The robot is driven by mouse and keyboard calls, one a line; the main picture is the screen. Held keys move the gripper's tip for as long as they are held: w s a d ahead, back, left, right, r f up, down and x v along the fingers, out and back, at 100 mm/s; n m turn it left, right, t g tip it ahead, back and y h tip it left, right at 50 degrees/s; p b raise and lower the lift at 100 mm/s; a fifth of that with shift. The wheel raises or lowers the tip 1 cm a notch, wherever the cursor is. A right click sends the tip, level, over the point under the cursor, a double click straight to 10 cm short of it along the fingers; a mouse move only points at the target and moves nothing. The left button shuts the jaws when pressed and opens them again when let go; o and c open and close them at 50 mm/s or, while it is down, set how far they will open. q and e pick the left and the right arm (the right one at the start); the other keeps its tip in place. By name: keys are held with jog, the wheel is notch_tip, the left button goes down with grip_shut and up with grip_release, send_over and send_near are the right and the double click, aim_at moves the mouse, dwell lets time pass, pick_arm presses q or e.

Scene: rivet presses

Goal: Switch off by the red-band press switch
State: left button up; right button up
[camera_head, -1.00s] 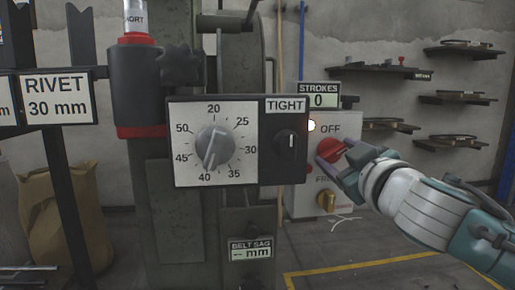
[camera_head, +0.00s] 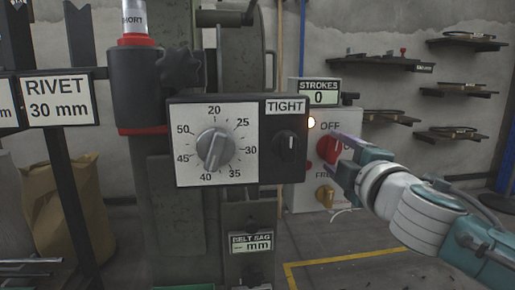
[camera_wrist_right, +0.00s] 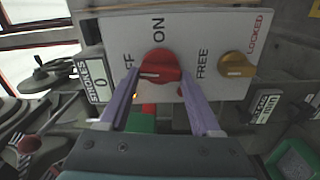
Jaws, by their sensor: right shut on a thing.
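The red switch knob (camera_head: 329,149) is on a light grey switch box (camera_head: 300,195) with OFF printed above it. My right gripper (camera_head: 343,163) is shut on the knob from the right. In the right wrist view, the fingers (camera_wrist_right: 157,82) stand on either side of the red knob (camera_wrist_right: 158,64). A small lamp (camera_head: 311,122) on the box glows yellowish. The press has a dark cylinder (camera_head: 137,85) with a red band (camera_head: 142,131). My left gripper is out of view.
A yellow knob (camera_head: 325,196) is below the red one, by FREE. A STROKES display (camera_head: 320,93) reads 0. A dial panel (camera_head: 236,142) marked TIGHT stands close on the left. Wall shelves (camera_head: 455,90) are at the right.

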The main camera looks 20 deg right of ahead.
jog(key=shift+n, duration=0.9)
jog(key=o, duration=1.4)
